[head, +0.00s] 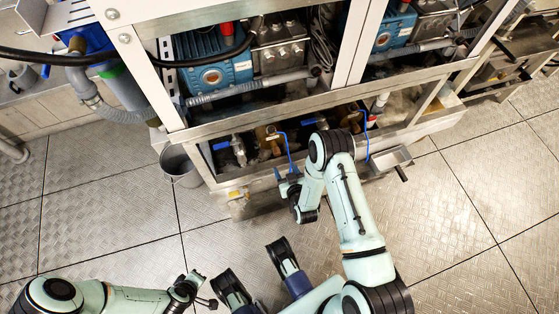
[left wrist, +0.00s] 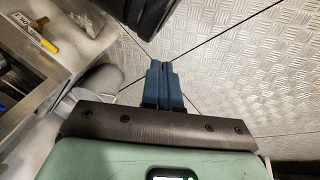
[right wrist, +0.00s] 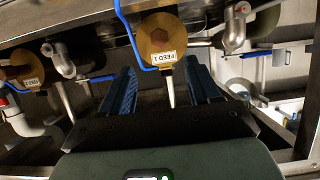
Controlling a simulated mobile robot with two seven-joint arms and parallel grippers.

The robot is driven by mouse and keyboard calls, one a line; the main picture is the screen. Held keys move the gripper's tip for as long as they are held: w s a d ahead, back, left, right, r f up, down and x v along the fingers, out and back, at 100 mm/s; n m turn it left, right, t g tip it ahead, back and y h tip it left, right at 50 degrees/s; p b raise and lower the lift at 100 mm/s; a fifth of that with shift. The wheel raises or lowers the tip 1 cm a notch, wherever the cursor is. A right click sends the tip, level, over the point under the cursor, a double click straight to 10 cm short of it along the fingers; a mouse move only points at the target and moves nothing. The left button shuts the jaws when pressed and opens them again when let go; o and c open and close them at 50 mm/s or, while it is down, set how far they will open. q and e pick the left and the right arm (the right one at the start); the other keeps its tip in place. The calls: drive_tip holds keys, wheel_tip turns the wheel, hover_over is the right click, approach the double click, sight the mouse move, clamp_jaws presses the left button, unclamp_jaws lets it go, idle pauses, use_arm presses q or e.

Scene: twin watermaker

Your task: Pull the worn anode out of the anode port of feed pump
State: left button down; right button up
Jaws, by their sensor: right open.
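In the right wrist view, a round brass fitting (right wrist: 158,50) with a hexagonal centre and an upside-down label reading FEED 1 lies straight ahead. A second labelled brass fitting (right wrist: 22,68) sits at the left. I cannot pick out a separate worn anode. My right gripper (right wrist: 160,68) is open, its blue fingers apart, one to each side below the near fitting, with nothing seen between them but a thin metal pipe behind. In the head view, brass fittings (head: 268,140) show low in the frame. My left gripper (left wrist: 161,66) is shut and empty, over the floor.
Blue hoses (right wrist: 128,35) and blue-handled valves (right wrist: 250,53) surround the fittings. The steel frame's lower rail (head: 300,104) runs above them. A grey bucket (head: 180,165) stands at the frame's left and a small tray (head: 390,160) at its right. Open plate floor (head: 110,228) lies in front.

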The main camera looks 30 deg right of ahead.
sight(278, 154)
drive_tip(key=b+x, duration=0.3)
drive_tip(key=x, duration=0.6)
drive_tip(key=shift+w+f, duration=0.2)
drive_tip(key=shift+b+x, duration=0.35)
drive_tip(key=shift+x, duration=0.55)
use_arm(q)
drive_tip(key=s+a+f+g, duration=0.1)
drive_tip(key=s+f+g, duration=0.1)
drive_tip(key=s+f, duration=0.4)
drive_tip(key=shift+s+f+g, duration=0.25)
drive_tip(key=shift+s+g, duration=0.05)
drive_tip(key=shift+s, duration=0.35)
use_arm(e)
drive_tip(key=shift+r, duration=0.1)
use_arm(q)
drive_tip(key=shift+a, duration=0.1)
